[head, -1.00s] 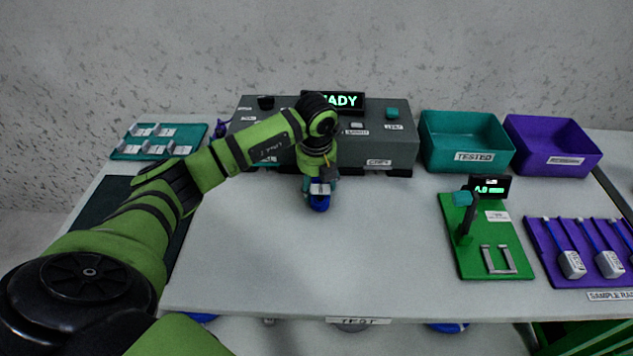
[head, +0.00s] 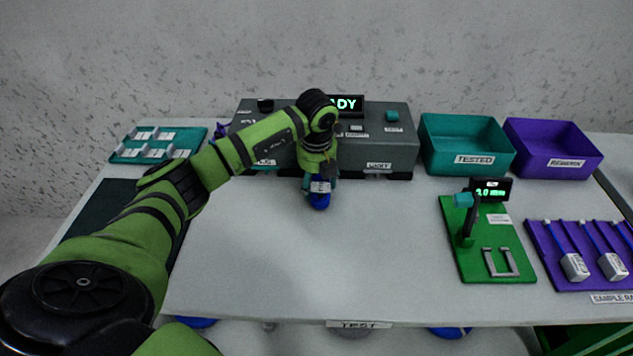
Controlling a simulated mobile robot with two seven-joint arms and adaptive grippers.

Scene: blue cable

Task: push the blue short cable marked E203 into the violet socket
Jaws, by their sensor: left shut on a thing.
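My left gripper (head: 318,180) is at the front of the grey test box (head: 375,150), fingers pointing down. It is shut on a blue piece with a pale label (head: 319,200), taken to be the blue short cable; its marking is too small to read. The piece hangs in front of the box, and I cannot tell whether it touches the box. My left arm hides part of the box front, and I cannot make out a violet socket there. My right gripper is not in view.
A teal bin (head: 466,146) and a violet bin (head: 553,149) stand at the back right. A green gauge board (head: 486,240) and a violet sample rack (head: 590,275) with cables lie at the right. A teal rack (head: 158,144) is at the far left. The middle front table is clear.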

